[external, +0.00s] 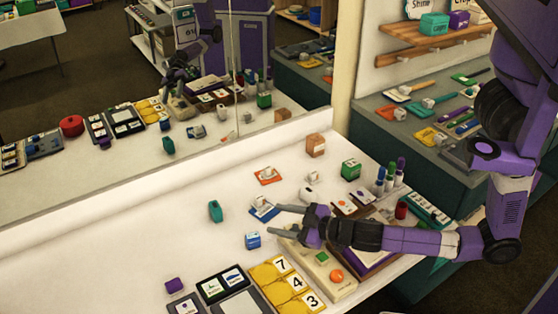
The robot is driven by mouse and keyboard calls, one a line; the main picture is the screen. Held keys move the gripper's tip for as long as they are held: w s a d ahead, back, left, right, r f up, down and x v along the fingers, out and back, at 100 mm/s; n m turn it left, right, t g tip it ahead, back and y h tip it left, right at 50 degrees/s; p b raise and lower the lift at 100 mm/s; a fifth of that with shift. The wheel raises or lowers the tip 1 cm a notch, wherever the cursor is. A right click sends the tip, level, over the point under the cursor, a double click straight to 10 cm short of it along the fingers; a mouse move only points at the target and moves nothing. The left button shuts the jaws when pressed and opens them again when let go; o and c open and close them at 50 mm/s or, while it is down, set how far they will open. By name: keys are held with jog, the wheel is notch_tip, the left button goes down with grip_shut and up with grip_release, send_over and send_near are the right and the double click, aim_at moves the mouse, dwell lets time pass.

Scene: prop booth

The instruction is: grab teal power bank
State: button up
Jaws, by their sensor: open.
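A small teal object (215,211), which looks like the teal power bank, stands on the white table left of my gripper. It appears upright, with clear table around it. My gripper (274,220) is open, with its fingers pointing left towards the teal object and a clear gap between them. Nothing shows between the fingers. The fingertips are apart from the teal object.
A blue box (252,241) and a blue card with a white item (262,210) lie near my fingers. Yellow number tiles (281,281) lie in front. A mirror (130,130) behind the table repeats these things. The table's left part is clear.

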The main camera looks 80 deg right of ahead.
aim_at(218, 211)
jog(key=w+d+r+m+g+h+b, duration=0.1)
jog(key=w+m+h+b, duration=0.15)
jog(key=w, duration=0.45)
jog(key=w+d+r+m+g+h+b, duration=0.1)
jog(key=w+m+h, duration=0.1)
jog(key=w+m, duration=0.3)
jog(key=w+f+m+g+b, duration=0.1)
jog(key=w+f, duration=0.1)
jog(key=w+f+m+g+h+b, duration=0.1)
jog(key=w+f+m+g+b, duration=0.1)
jog(key=w+f, duration=0.1)
jog(key=shift+a+f+h, duration=0.15)
jog(key=shift+f+h, duration=0.1)
jog(key=shift+f, duration=0.05)
jog(key=shift+w+f+m+g+b, duration=0.3)
jog(key=shift+f+m+g+b, duration=0.1)
jog(key=shift+m, duration=0.25)
jog(key=shift+p+x, duration=0.5)
jog(key=shift+x, duration=3.3)
grip_shut()
